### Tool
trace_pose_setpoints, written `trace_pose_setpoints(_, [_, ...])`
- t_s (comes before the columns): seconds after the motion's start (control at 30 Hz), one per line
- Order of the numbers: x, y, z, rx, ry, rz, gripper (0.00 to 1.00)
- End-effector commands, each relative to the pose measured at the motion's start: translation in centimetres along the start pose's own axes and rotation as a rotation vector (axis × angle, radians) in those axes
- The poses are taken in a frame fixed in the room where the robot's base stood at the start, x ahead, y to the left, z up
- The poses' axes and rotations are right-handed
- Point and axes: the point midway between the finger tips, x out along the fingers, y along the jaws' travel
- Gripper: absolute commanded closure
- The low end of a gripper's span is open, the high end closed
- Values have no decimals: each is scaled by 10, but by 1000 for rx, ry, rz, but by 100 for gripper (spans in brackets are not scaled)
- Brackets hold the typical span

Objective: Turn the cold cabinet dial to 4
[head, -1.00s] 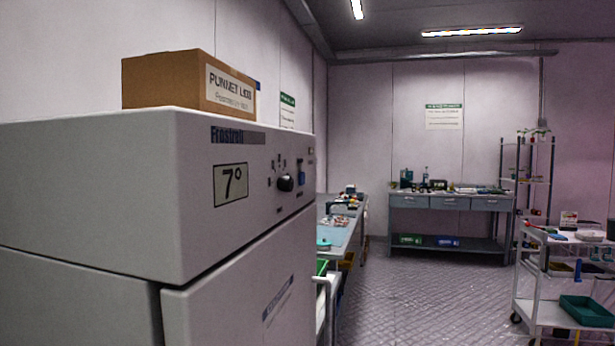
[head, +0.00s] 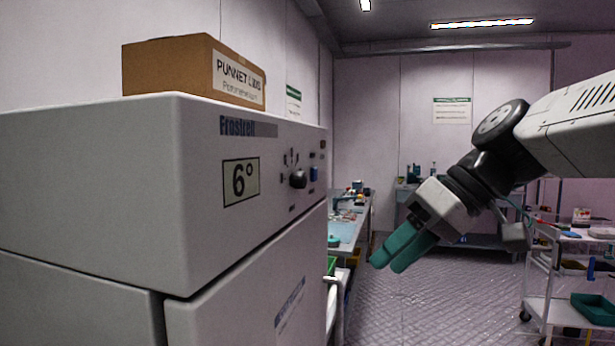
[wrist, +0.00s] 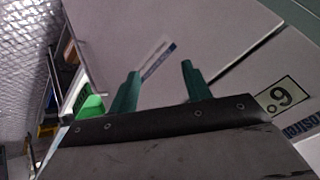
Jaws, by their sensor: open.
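The cold cabinet (head: 80,190) stands at the left in the head view, with its front face turned to the right. Its display (head: 241,182) reads 6°. The black dial (head: 298,180) sits right of the display with small marks around it, too small to read. My gripper (head: 389,258), with green fingers, is open and empty, right of the cabinet front and lower than the dial. In the wrist view my gripper (wrist: 160,85) faces the cabinet door, and the display (wrist: 277,97) shows at the right edge. The dial is not visible there.
A cardboard box of punnet lids (head: 165,68) sits on top of the cabinet. A workbench (head: 347,232) runs behind the cabinet. A trolley (head: 545,308) stands at the right. Open floor lies between.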

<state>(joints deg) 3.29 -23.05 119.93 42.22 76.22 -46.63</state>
Motion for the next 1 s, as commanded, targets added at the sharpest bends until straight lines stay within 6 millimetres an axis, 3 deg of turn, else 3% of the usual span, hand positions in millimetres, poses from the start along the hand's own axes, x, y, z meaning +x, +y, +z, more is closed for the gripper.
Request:
trace_pose_setpoints(0.03, [-8, -1, -37, -80, 72, -61, 52])
trace_pose_setpoints(0.1, [-20, -5, -80, -200, 178, -130, 52])
trace_pose_setpoints(0.2, [-36, -9, -124, -332, 302, -188, 52])
trace_pose_setpoints(0.3, [-44, -12, -148, -408, 376, -215, 52])
trace_pose_setpoints(0.43, [-39, -16, -160, -438, 403, -226, 52])
trace_pose_setpoints(0.8, [12, -34, -177, -436, 401, -226, 52])
trace_pose_setpoints(1.0, [22, -37, -180, -435, 402, -224, 52])
